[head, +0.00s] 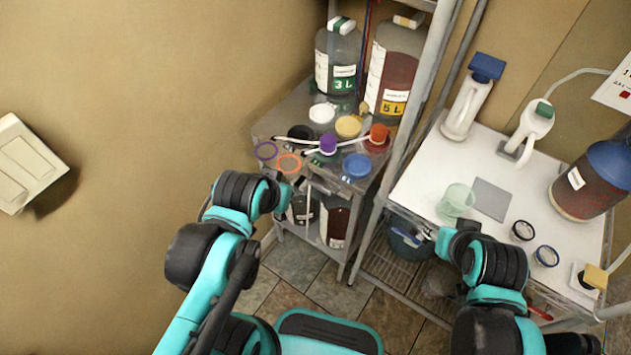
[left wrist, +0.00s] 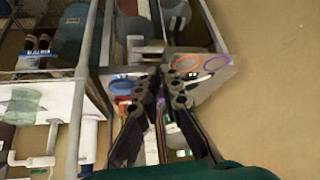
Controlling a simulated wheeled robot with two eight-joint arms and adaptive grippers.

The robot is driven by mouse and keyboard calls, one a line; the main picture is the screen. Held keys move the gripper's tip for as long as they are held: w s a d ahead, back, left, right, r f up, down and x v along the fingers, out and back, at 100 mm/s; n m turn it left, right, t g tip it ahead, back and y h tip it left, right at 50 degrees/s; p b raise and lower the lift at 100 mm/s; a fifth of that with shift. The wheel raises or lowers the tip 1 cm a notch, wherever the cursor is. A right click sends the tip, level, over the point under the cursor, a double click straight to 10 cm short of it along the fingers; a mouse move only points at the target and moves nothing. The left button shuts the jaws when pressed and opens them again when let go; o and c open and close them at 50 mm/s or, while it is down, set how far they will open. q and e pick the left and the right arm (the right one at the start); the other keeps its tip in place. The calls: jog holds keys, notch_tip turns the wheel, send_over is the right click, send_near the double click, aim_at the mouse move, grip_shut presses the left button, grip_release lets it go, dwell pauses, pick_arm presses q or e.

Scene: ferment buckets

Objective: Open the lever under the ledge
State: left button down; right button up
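My left gripper (head: 291,187) is at the front edge of the metal shelf (head: 262,127), the ledge here. In the left wrist view the left gripper (left wrist: 162,78) has its dark fingers leaning together, with a narrow gap at the tips. Nothing is clearly held. I cannot make out the lever; it is too small or hidden by the gripper and the shelf edge. Dark bottles (head: 335,222) stand below the ledge. My right gripper (head: 430,234) is in front of the white table's near edge; its fingers are too small to tell their opening.
The ledge carries large jugs (head: 337,62) and several coloured lids, including a blue one (head: 356,166). The white table (head: 424,180) at the right holds a green cup (head: 456,201) and bottles. A metal post (head: 388,165) stands between.

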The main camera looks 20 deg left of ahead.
pick_arm(q)
jog(key=w+d+r+m+g+p, duration=0.1)
jog(key=w+r+m+g+p, duration=0.15)
jog(key=w, duration=0.55)
jog(key=m+g+p, duration=0.1)
jog(key=g+p, duration=0.1)
jog(key=g, duration=0.2)
send_over(314, 183)
notch_tip(314, 183, down, 4)
jog(key=shift+d+r, duration=0.1)
jog(key=shift+r, duration=0.1)
jog(key=shift+f, duration=0.1)
notch_tip(314, 183, down, 14)
jog(key=b, duration=0.5)
